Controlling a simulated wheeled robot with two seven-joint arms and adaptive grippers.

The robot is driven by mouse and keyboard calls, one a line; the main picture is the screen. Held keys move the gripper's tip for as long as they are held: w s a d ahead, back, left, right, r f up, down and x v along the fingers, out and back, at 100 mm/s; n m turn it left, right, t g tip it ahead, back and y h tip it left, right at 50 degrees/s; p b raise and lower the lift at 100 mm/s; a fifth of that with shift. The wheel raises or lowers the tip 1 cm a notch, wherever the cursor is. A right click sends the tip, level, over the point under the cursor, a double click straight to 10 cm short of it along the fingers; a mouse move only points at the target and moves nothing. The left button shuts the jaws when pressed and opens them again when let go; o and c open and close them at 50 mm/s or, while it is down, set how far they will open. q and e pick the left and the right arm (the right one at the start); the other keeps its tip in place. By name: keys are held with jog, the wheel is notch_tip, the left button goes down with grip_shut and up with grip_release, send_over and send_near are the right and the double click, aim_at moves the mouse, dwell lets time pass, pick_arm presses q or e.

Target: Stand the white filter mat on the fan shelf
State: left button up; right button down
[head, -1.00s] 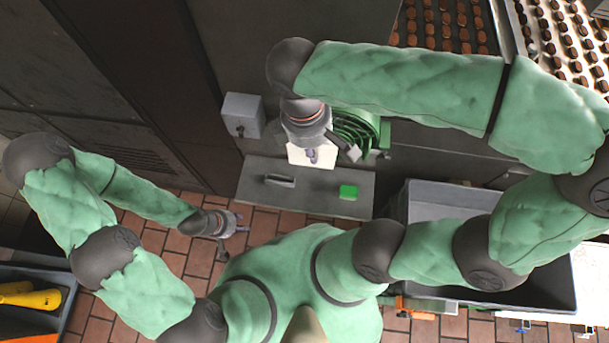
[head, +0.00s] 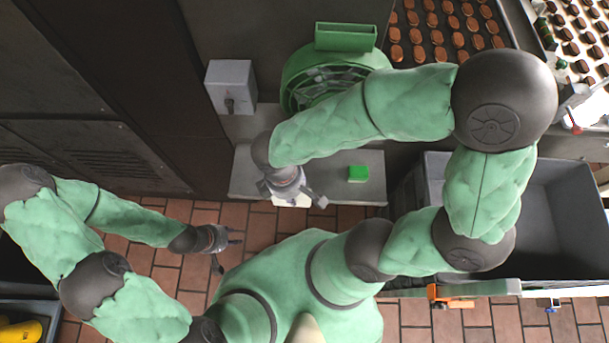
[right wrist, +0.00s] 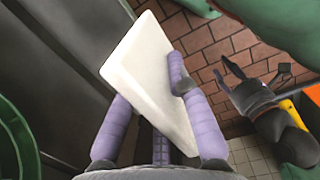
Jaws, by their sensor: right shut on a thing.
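The white filter mat (right wrist: 150,75) is a thin pale slab, held tilted between the purple fingers of my right gripper (right wrist: 180,100) in the right wrist view. In the head view only a small part of the mat (head: 291,201) shows below my right gripper (head: 290,193), over the front part of the grey fan shelf (head: 374,192). The green round fan (head: 300,82) stands at the back of the shelf, partly hidden by my right arm. My left gripper (head: 229,252) is open and empty over the floor, left of the shelf.
A green block (head: 357,173) lies on the shelf's right part. A grey switch box (head: 229,84) is left of the fan. A large grey bin (head: 560,210) stands to the right. Trays of chocolate-brown sweets (head: 440,35) are at the back right. Brick-red floor is open in front.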

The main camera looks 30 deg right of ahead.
jog(key=shift+w+d+f+b, duration=0.4)
jog(key=shift+w+f+b, duration=0.7)
jog(key=shift+w+f, duration=1.2)
jog(key=shift+w+d+f+b, duration=0.4)
jog(key=shift+w+f+b, duration=0.75)
jog(key=shift+w+f, duration=1.1)
jog(key=shift+w+d+f+b, duration=0.4)
jog(key=shift+w+f+b, duration=0.7)
jog(key=shift+w+f, duration=1.2)
jog(key=shift+f, duration=0.2)
jog(key=c, duration=1.2)
grip_release()
jog(key=shift+s, duration=0.15)
jog(key=shift+f, duration=0.15)
